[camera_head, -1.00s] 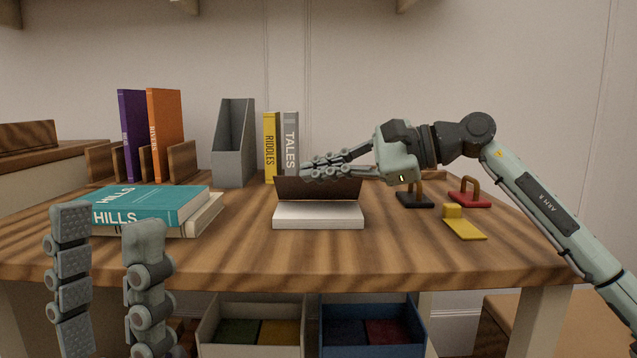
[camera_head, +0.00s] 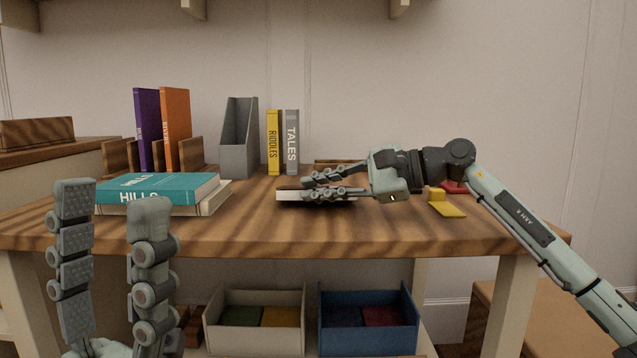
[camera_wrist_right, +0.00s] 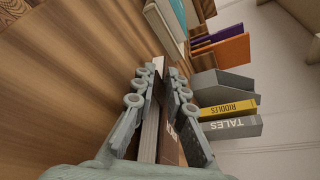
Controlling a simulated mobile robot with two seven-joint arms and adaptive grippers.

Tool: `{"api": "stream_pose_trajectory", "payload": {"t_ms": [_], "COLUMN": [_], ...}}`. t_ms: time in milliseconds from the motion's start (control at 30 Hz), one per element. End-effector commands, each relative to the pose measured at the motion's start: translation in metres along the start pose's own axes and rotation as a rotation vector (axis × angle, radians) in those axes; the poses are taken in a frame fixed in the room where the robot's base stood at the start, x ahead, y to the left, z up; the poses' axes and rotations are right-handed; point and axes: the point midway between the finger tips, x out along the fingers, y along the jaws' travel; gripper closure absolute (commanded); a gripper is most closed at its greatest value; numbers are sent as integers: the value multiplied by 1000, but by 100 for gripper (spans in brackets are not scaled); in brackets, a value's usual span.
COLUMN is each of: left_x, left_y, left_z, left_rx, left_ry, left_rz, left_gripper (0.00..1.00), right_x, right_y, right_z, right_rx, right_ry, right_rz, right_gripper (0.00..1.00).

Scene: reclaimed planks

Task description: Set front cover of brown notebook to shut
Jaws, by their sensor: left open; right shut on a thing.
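The brown notebook (camera_head: 284,196) lies on the table in the middle of the head view, its white page block facing me. Its brown cover (camera_head: 289,187) is low over the pages and mostly hidden behind my right gripper (camera_head: 304,189). In the right wrist view, the white page edges (camera_wrist_right: 149,135) and the brown cover (camera_wrist_right: 168,148) lie between the fingers of my right gripper (camera_wrist_right: 158,75), which is shut on the notebook. Whether the cover lies fully flat is hard to tell. My left gripper (camera_head: 112,197) is open and empty in front of the table at the left.
A teal book (camera_head: 160,188) on a cream book lies left of the notebook. Purple and orange books, a grey magazine file (camera_head: 238,150) and two upright books stand behind. A yellow holder (camera_head: 446,209) and a red one (camera_head: 455,187) sit right. Bins are below.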

Motion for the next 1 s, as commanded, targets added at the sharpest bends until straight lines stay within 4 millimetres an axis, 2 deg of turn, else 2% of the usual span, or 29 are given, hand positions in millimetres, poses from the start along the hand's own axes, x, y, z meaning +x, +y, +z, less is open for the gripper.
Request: {"api": "stream_pose_trajectory", "payload": {"t_ms": [33, 533, 567, 633, 1000], "left_x": [-1, 0, 0, 0, 1], "left_y": [0, 1, 1, 0, 0], "left_z": [0, 0, 0, -1, -1], "left_rx": [1, 2, 2, 2, -2], "left_ry": [3, 4, 5, 6, 8], "left_rz": [6, 9, 8, 7, 0], "left_gripper": [54, 54, 54, 54, 54], "right_x": [4, 3, 3, 3, -2], "right_y": [9, 10, 10, 10, 5], "right_z": [-8, -10, -10, -10, -6], "right_rx": [13, 14, 14, 12, 5], "right_ry": [9, 12, 12, 12, 6], "right_rz": [16, 15, 15, 14, 5], "right_gripper": [100, 100, 86, 77, 77]}}
